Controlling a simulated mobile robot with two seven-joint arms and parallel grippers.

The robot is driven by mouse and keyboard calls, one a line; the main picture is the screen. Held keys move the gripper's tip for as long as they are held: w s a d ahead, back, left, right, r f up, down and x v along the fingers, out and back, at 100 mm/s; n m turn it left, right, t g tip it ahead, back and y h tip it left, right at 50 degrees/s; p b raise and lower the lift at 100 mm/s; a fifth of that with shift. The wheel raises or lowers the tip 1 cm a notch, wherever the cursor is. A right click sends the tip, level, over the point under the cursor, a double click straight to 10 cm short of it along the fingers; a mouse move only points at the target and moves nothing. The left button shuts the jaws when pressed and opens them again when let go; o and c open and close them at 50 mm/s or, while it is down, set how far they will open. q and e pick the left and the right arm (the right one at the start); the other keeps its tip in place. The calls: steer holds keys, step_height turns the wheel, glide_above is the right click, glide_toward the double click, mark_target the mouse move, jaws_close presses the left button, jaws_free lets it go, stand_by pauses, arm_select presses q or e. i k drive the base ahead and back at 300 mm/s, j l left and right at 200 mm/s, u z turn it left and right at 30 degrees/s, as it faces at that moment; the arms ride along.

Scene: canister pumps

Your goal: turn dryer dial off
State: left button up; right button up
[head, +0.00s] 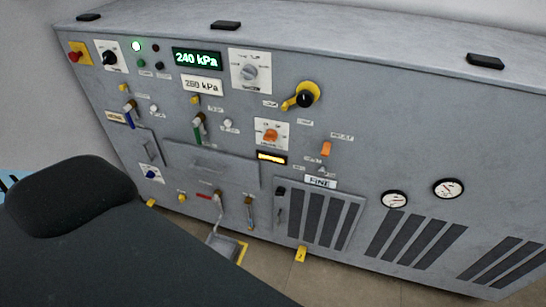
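A grey machine panel (330,110) fills most of the head view. A grey rotary dial (249,73) sits on a white plate at the upper middle, right of a green "240 kPa" display (197,59). An orange dial (270,135) sits on another white plate below it, and a black dial (110,57) sits on a plate at the upper left. The small labels are too blurred to tell for certain which is the dryer dial, or its setting. Neither gripper is in view.
A yellow handle with a black knob (304,97) sticks out right of the grey dial. Green and blue levers, an orange switch (326,149) and two round gauges (395,199) are also on the panel. Bare floor (340,285) lies before it. A dark rounded shape covers the lower left.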

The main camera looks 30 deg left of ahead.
mark_target(271, 135)
steer(key=i+u, duration=0.15)
steer(key=u, duration=0.3)
steer(key=i+l+u, duration=0.1)
steer(key=u, duration=0.4)
steer(key=l, duration=0.1)
